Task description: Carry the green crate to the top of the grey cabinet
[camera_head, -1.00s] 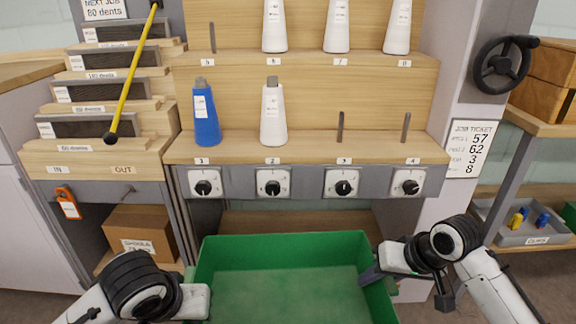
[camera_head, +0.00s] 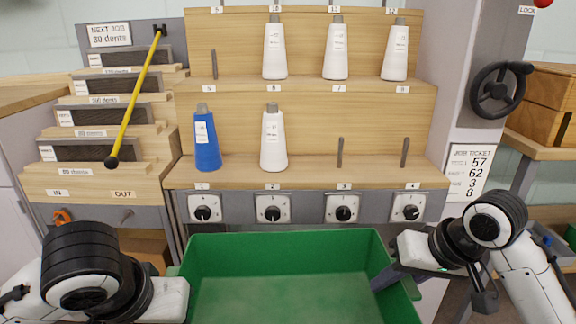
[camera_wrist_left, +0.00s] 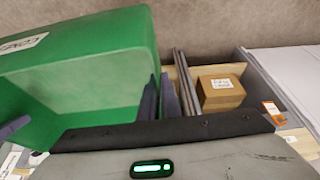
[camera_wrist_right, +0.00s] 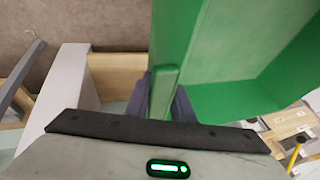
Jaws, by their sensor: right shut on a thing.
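The green crate (camera_head: 285,243) is in front of me at the bottom of the head view, open side up and empty where its inside shows. My right gripper (camera_head: 385,278) is shut on its right edge; the right wrist view shows the green wall (camera_wrist_right: 165,90) between the fingers. My left gripper (camera_wrist_left: 159,100) is at the crate's opposite side; its grip is unclear, and its fingertips are hidden in the head view. A pale grey cabinet (camera_head: 20,195) with a wooden top shows at the left edge; I cannot tell whether it is the named one.
A wooden shelf unit with a blue cone (camera_head: 207,145), white cones and several dials (camera_head: 272,208) stands beyond the crate. A yellow rod (camera_head: 137,95) leans across the stepped rack. A cardboard box (camera_wrist_left: 218,92) is low on the left. A handwheel (camera_head: 497,90) is at right.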

